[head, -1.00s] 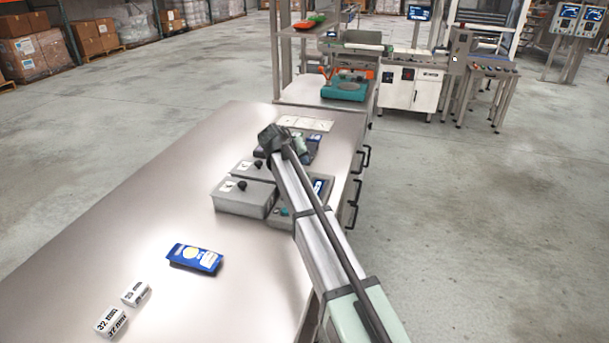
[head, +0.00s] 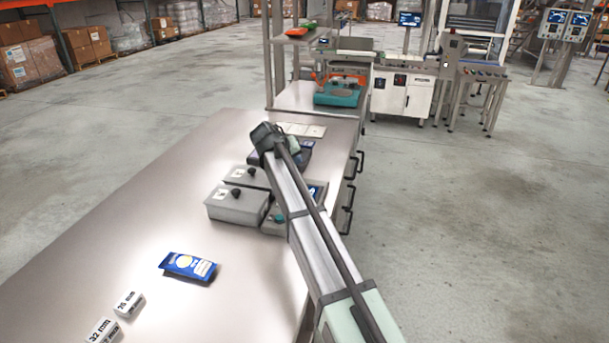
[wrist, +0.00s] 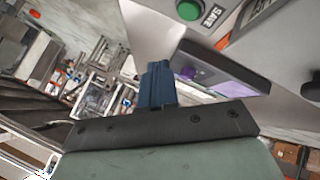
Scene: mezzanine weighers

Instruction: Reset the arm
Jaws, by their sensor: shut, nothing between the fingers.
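My gripper shows in the wrist view (wrist: 157,85), its dark blue fingers together and nothing between them. In the head view my arm reaches out over the metal table (head: 110,240), and its links hide the fingers. The arm's far end is above the far part of the table, behind the grey boxes.
Two grey boxes with black knobs (head: 237,205) stand left of my arm. A blue packet (head: 188,266) and two white blocks marked in mm (head: 129,303) lie nearer. White cards (head: 302,129) lie at the far end. A teal device (head: 339,97) stands on a bench beyond. The table's left side is clear.

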